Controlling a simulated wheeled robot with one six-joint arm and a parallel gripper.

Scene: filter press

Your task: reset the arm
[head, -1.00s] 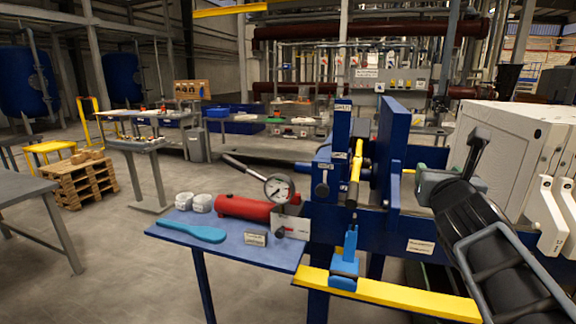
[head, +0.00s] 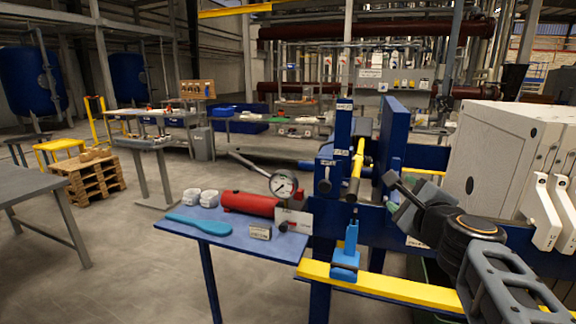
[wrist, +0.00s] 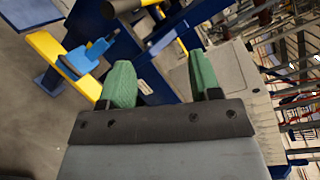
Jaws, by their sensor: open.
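My gripper (wrist: 160,80) shows in the wrist view with its two green fingertips wide apart and nothing between them. In the head view my arm reaches in from the lower right. My gripper (head: 397,198) there is in front of the blue press frame (head: 438,224), to the right of the yellow handle (head: 355,177). It appears apart from both, though the exact distance is hard to tell.
A blue shelf (head: 222,228) holds a red pump cylinder (head: 250,203), a gauge (head: 283,184), white cups and a blue paddle. A yellow rail (head: 390,288) carries a blue clamp (head: 346,255). White panels (head: 498,150) stand close on the right.

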